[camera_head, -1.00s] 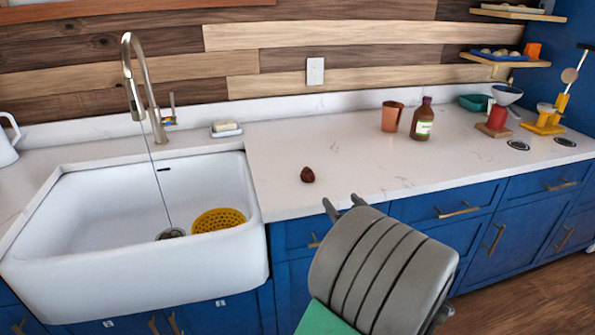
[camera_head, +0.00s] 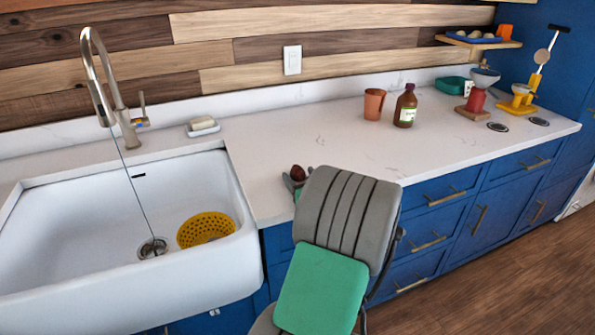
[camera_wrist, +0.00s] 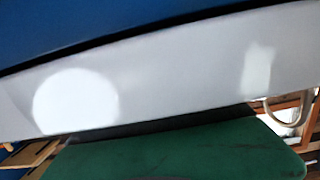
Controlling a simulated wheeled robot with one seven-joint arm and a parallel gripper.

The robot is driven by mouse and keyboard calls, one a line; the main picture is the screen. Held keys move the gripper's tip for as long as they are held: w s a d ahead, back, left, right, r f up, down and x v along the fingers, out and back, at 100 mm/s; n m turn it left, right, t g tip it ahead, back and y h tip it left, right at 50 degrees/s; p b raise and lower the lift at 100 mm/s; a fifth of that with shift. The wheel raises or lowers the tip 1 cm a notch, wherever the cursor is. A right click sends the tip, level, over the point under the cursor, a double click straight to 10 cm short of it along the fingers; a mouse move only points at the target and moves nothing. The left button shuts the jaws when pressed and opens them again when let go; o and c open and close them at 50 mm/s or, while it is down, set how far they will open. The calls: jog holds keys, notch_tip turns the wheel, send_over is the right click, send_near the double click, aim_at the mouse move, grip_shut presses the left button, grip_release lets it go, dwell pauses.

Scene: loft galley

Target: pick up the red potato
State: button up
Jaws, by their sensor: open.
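The red potato (camera_head: 298,172) is a small, dark reddish-brown lump on the white countertop (camera_head: 340,135), right of the sink and near the front edge. My gripper (camera_head: 298,180) is open, with its grey fingertips showing close to the potato, one on its left and one at its right. The potato's lower part is hidden by my gripper and arm. I cannot tell whether the fingers touch it. The wrist view does not show the potato or the fingertips.
The white sink (camera_head: 85,205) with a yellow strainer (camera_head: 205,229) and tall faucet (camera_head: 110,90) is at left. A soap dish (camera_head: 203,127) sits behind. A copper cup (camera_head: 374,104) and brown bottle (camera_head: 405,106) stand farther right. The counter between is clear.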

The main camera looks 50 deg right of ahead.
jog(key=shift+c, duration=0.3)
grip_shut()
dwell(0.5)
